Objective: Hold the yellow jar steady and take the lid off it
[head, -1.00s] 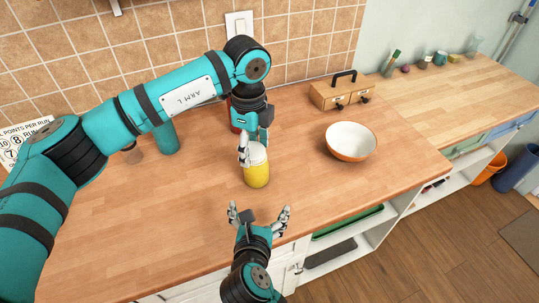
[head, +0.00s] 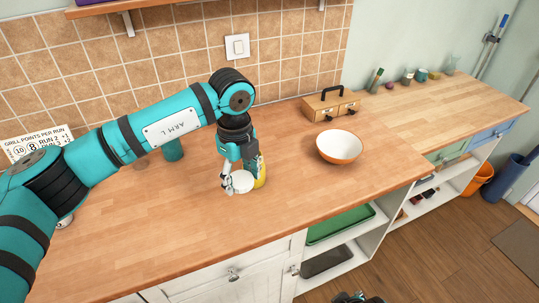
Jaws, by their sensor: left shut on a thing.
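My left gripper (head: 240,178) is shut on the white round lid (head: 241,182), which is tilted with its face toward the camera. The lid is off the jar's top, at the front left of the yellow jar (head: 262,172). The jar stands on the wooden counter, mostly hidden behind the gripper and lid; only a yellow strip of its right side shows. Its opening is hidden. My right gripper (head: 357,298) shows only as a small dark part at the bottom edge, away from the jar, and its jaws cannot be made out.
A white and orange bowl (head: 339,147) stands right of the jar. A wooden box with a black handle (head: 331,105) is behind it. A teal cup (head: 173,149) stands at the back left near the tiled wall. The counter (head: 190,235) is clear in front and to the left.

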